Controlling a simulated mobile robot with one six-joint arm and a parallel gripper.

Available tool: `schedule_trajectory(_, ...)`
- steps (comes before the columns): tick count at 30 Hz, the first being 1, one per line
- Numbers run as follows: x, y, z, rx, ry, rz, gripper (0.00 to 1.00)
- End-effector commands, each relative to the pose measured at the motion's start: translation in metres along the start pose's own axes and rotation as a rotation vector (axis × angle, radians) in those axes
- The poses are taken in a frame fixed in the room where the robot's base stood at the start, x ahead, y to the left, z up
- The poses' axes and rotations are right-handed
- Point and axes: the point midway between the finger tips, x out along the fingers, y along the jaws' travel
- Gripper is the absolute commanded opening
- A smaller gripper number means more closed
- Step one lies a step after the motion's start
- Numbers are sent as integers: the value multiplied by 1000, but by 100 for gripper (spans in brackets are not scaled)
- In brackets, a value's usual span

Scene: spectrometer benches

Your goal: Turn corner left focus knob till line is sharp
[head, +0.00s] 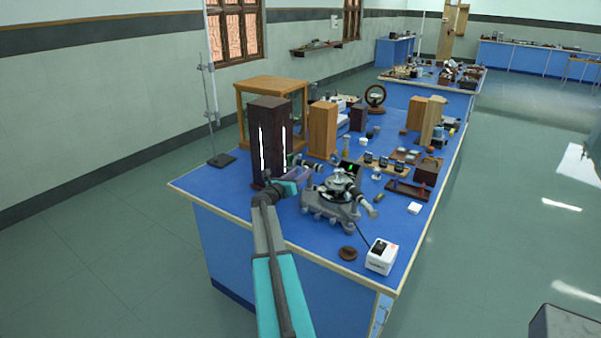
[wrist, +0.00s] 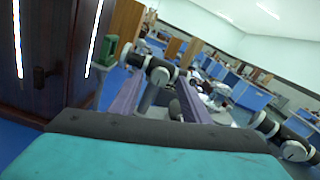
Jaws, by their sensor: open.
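The grey spectrometer (head: 338,195) stands on the blue bench near its front corner. Its left tube (head: 298,161) points toward a tall dark cabinet. In the wrist view a dark tube with pale rings (wrist: 160,73) lies across the space between my fingers; a pale rounded piece (wrist: 155,98) hangs below it. I cannot tell for certain which part is the focus knob. My gripper (head: 304,172) is open beside the left tube, its purple fingers on either side of the pale piece. Contact is unclear. A second tube (wrist: 272,130) shows at lower right. No line image is readable.
The tall dark cabinet (head: 270,140) with bright slits stands close left of my gripper. A white box (head: 381,256) and a brown disc (head: 347,253) lie at the front. A wooden block (head: 322,130) and small instruments crowd behind.

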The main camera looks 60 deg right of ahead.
Motion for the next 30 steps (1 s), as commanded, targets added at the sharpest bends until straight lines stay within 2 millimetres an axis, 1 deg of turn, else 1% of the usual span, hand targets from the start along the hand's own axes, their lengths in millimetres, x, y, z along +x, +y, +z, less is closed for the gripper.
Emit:
schedule_trajectory(1,5,1,1,0,0,0,43)
schedule_trajectory(6,11,0,0,0,0,0,43)
schedule_trajectory(16,12,0,0,0,0,0,43)
schedule_trajectory(23,12,0,0,0,0,0,4)
schedule_trajectory(24,-5,-1,0,0,-1,4,2)
schedule_trajectory(25,3,0,0,0,-1,2,2)
schedule_trajectory(26,6,0,0,0,-1,1,2)
schedule_trajectory(30,11,1,0,7,0,1,2)
